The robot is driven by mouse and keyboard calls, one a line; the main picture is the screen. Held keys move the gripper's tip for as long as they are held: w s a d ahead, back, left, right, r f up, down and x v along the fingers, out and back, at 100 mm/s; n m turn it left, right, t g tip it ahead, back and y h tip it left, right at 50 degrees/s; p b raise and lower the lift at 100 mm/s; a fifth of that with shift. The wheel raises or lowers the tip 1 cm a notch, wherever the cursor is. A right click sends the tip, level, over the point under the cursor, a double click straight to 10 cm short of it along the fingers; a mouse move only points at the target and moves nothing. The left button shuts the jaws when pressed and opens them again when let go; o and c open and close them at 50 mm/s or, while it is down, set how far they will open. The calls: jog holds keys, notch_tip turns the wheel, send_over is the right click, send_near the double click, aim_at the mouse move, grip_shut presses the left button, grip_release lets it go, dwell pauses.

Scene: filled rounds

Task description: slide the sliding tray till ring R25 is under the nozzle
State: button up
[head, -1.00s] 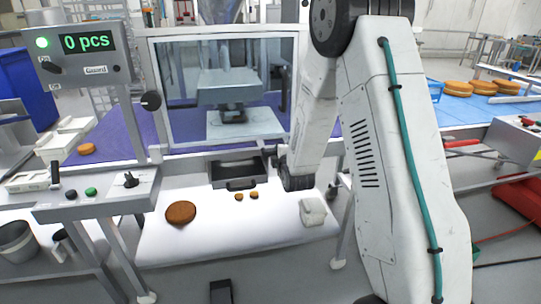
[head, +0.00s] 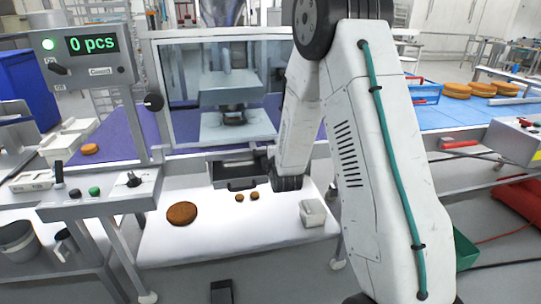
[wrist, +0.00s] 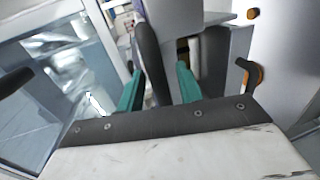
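Behind the window a grey block (head: 230,90) hangs over a pale plate with a small dark round part (head: 233,117). I cannot make out the nozzle tip or any ring label, so R25 cannot be picked out.
A white bench holds a large brown round (head: 182,213), two small ones (head: 247,197) and a white box (head: 312,213). A control panel (head: 98,198) stands left. The display (head: 92,44) reads 0 pcs. A blue belt (head: 450,115) is right.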

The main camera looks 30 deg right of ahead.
jog(key=v, duration=0.7)
jog(key=shift+s+a, duration=0.15)
jog(key=shift+s, duration=0.2)
jog(key=shift+r, duration=0.1)
